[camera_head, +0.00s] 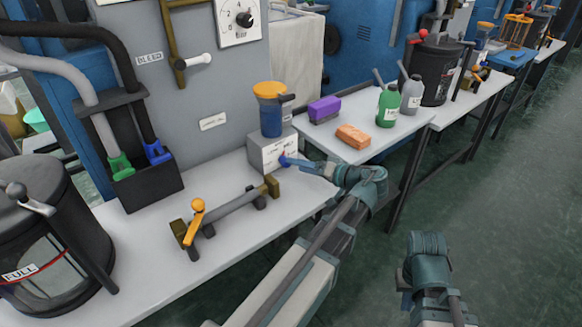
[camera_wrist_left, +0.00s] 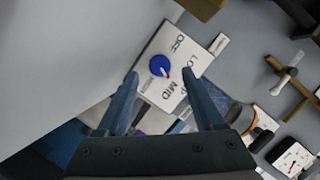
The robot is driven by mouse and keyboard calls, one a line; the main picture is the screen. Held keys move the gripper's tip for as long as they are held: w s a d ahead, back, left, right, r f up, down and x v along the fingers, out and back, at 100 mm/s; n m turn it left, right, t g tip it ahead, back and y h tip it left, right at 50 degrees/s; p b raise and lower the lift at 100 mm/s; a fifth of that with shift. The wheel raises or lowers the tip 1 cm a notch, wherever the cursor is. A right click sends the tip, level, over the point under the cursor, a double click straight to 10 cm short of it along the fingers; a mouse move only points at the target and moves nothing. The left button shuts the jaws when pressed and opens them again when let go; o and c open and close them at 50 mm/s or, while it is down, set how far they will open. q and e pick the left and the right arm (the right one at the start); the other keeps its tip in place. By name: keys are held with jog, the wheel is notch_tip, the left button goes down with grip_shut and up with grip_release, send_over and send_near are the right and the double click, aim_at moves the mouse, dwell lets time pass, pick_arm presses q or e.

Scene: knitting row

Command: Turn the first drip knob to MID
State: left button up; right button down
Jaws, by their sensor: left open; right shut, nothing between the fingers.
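The first drip unit is a white box (camera_head: 268,152) under a blue reservoir with an orange top (camera_head: 270,108). Its blue knob (camera_wrist_left: 159,65) sits on a panel marked OFF, LO, MID and a smaller word. The knob's red mark points to the lower right, roughly toward MID; I cannot tell whether it lines up exactly. My left gripper (camera_wrist_left: 160,74) is open, its fingertips on either side of the knob in the left wrist view. Contact cannot be told. In the head view my left gripper (camera_head: 292,162) is at the box's front. My right gripper (camera_head: 428,258) is shut and empty, away from the tables.
A brown rail with an orange lever (camera_head: 195,207) lies on the near table. A purple block (camera_head: 324,109), an orange brick (camera_head: 353,136), a green bottle (camera_head: 387,106) and a grey bottle (camera_head: 411,96) stand on the adjoining table. A dark drum (camera_head: 45,245) is at left.

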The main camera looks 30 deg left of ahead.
pick_arm(q)
jog(key=shift+b+x, duration=0.3)
jog(key=shift+x, duration=1.7)
